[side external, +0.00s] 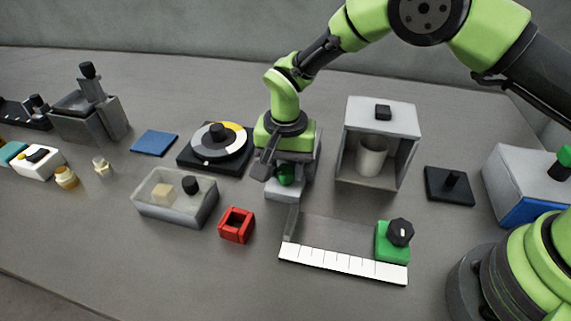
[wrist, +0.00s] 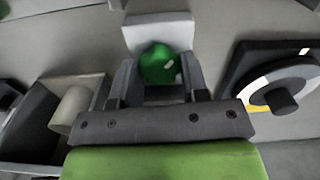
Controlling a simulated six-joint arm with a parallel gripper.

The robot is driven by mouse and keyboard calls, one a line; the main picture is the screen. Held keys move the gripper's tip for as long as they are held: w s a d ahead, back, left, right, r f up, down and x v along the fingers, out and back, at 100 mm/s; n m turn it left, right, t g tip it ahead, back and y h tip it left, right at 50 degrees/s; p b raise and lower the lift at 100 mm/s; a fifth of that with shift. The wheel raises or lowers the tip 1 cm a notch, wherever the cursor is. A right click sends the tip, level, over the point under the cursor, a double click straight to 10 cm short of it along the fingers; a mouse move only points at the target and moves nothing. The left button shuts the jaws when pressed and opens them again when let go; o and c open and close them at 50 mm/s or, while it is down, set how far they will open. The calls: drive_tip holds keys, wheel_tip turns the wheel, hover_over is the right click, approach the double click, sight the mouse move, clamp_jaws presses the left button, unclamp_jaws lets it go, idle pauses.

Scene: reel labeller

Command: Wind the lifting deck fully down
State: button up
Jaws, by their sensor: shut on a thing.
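My gripper (side external: 284,172) points down at the middle of the table, its two fingers on either side of a green knob (side external: 287,176). In the wrist view the same green knob (wrist: 158,65) sits between the fingers, and my gripper (wrist: 160,78) is shut on it. The knob is on a pale grey unit (side external: 284,192), whose light front part also shows in the wrist view (wrist: 158,30). My gripper hides much of this unit. I cannot tell the height of its deck from these views.
An open-fronted grey cabinet (side external: 382,112) with a white cup (side external: 371,157) stands close on the right. A black turntable (side external: 214,163) is close on the left. A clear-walled tray (side external: 160,206), a red square holder (side external: 236,225) and a white scale with green slider (side external: 343,261) lie in front.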

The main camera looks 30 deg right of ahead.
sight(285, 170)
drive_tip(key=shift+n, duration=1.6)
drive_tip(key=o, duration=0.9)
drive_tip(key=shift+r, duration=0.15)
wheel_tip(285, 170, up, 10)
drive_tip(key=shift+f, duration=0.15)
